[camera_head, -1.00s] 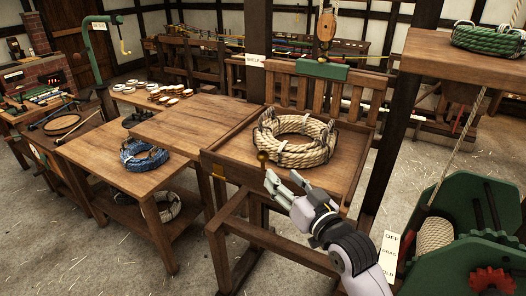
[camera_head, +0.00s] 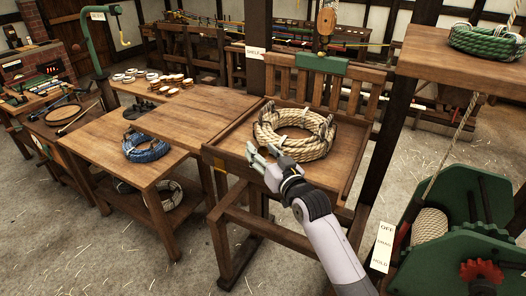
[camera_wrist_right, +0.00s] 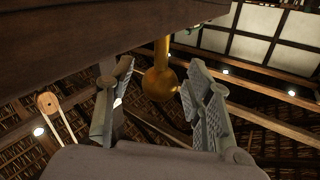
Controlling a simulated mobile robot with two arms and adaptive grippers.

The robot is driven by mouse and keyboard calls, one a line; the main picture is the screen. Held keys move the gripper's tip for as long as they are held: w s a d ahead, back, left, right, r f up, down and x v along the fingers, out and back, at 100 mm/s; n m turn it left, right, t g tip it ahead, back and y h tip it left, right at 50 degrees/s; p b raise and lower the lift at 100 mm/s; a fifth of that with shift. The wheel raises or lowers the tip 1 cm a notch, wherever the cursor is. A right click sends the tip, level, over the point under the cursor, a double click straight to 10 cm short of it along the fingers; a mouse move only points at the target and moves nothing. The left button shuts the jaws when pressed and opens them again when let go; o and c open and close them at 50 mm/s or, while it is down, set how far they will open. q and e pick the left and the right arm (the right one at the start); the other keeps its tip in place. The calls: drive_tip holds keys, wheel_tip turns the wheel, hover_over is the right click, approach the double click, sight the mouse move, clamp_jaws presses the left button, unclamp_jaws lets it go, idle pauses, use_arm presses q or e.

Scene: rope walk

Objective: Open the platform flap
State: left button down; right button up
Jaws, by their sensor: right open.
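The platform (camera_head: 345,160) is a wooden tray on legs with a slatted back, right of centre in the head view. A coil of tan rope (camera_head: 293,135) lies on it. The platform's front board (camera_head: 232,165) stands upright along its near edge. My right gripper (camera_head: 257,156) is at this board, open. In the right wrist view a brass knob (camera_wrist_right: 160,82) hangs on a stem below a dark wooden board (camera_wrist_right: 100,45), between my open fingers (camera_wrist_right: 155,105), with gaps showing on both sides. In the head view my gripper hides the knob. My left gripper is out of view.
A wooden table (camera_head: 185,132) adjoins the platform at left, with a blue rope coil (camera_head: 146,148) on the lower table beside it. A post stands behind. A green winch (camera_head: 450,250) and a shelf with green rope (camera_head: 487,40) are at right.

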drive_tip(key=shift+c, duration=0.3)
clamp_jaws()
idle(0.5)
